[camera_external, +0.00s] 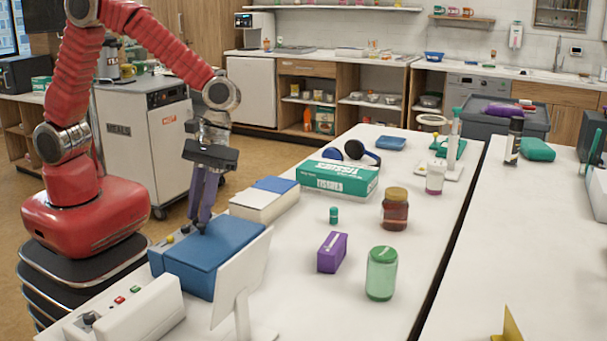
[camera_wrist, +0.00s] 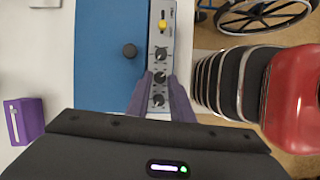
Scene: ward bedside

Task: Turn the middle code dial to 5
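Contact with the dial cannot be told. The gripper (camera_external: 201,222) partly hides the panel from outside.
A yellow knob (camera_wrist: 163,24) sits at the panel's far end. A purple box (camera_external: 331,253), a green jar (camera_external: 381,273) and a white stand (camera_external: 241,285) are near the blue box. A tissue box (camera_external: 340,178) lies farther back.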

